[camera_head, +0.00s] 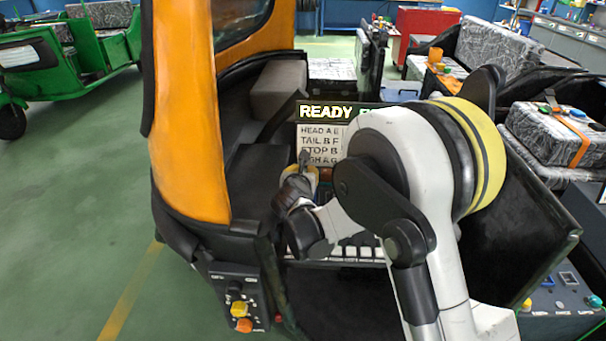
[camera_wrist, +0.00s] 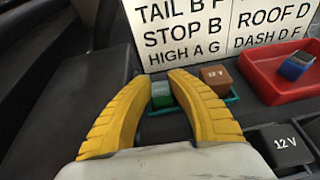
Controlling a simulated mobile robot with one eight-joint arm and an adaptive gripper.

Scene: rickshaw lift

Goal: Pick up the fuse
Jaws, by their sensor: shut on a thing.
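A small green block (camera_wrist: 161,95), which may be the fuse, shows between my yellow fingertips in the wrist view. My gripper (camera_wrist: 163,80) is shut on it, with a fingertip on either side. The fingers hide part of the block. I cannot tell whether it is clear of the surface below. In the head view my gripper (camera_head: 305,170) is small, in front of the white label board, and the block cannot be made out there. A blue piece with a silvery face (camera_wrist: 296,66) lies in a red tray (camera_wrist: 262,82) to the right.
A brown block marked 12 V (camera_wrist: 216,78) sits in a teal tray (camera_wrist: 235,97) just right of my gripper. A black 12 V block (camera_wrist: 287,143) is nearer at right. The white label board (camera_wrist: 205,30) stands close behind. A dark seat (camera_wrist: 75,110) is at left.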

